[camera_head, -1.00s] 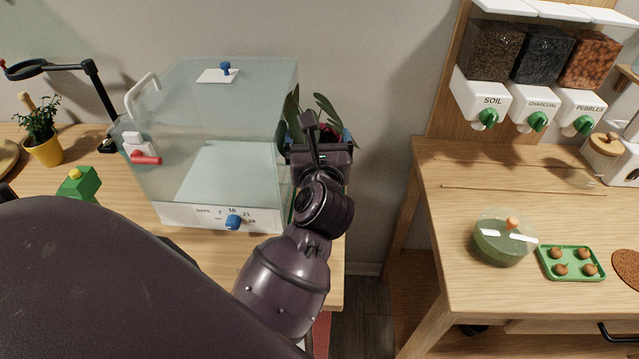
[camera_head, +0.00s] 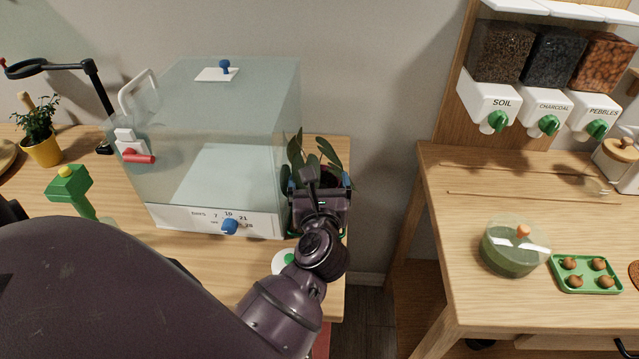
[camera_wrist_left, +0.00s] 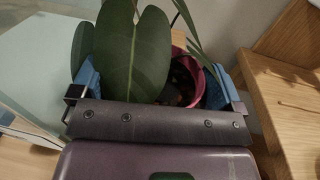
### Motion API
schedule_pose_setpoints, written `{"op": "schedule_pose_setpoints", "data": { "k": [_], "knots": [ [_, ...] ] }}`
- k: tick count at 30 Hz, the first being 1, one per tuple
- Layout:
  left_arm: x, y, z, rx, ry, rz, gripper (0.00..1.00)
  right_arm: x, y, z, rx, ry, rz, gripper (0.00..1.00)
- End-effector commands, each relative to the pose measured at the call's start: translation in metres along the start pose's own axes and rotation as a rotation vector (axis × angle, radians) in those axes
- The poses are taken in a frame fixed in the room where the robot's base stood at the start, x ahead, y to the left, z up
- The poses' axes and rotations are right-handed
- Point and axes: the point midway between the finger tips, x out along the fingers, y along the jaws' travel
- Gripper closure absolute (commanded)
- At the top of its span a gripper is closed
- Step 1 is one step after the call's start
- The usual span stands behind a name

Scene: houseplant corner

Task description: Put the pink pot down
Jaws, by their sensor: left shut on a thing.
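The pink pot (camera_wrist_left: 204,78) shows in the left wrist view between the blue finger pads of my left gripper (camera_wrist_left: 155,80). It holds dark soil and a plant with long green leaves (camera_wrist_left: 132,55). In the head view my left gripper (camera_head: 319,184) is shut on the pot at the right end of the left table, just right of the clear case. The gripper hides most of the pot there, and leaves (camera_head: 296,155) rise behind it. The pot's base is hidden, so I cannot tell whether it touches the table. My right gripper is not in view.
The clear case (camera_head: 215,130) stands close on the left. A white disc with a green centre (camera_head: 285,261) lies near the table's front edge. A gap separates this table from the right table (camera_head: 470,190), which holds a glass bowl (camera_head: 512,255) and a green tray (camera_head: 586,287).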

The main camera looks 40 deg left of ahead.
Motion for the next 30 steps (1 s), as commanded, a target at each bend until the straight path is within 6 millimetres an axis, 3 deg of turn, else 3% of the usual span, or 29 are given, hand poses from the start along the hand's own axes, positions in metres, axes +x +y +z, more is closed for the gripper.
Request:
{"op": "schedule_pose_setpoints", "data": {
  "k": [8, 9, 10, 20, 30],
  "knots": [
    [0.000, 0.000, -0.004, 0.000, -0.001, -0.001, 0.40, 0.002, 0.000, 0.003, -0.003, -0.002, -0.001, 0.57],
    [0.000, 0.000, -0.004, 0.000, 0.000, 0.000, 0.02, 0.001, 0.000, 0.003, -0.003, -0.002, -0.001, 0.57],
    [0.000, 0.000, -0.003, 0.000, 0.000, 0.000, 0.00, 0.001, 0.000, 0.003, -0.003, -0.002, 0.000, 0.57],
    [-0.002, 0.000, 0.002, -0.001, 0.000, 0.000, 0.00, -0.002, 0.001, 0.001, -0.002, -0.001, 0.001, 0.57],
    [-0.053, 0.001, -0.002, 0.001, 0.005, 0.001, 0.00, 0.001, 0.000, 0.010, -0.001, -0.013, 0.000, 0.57]
  ]
}}
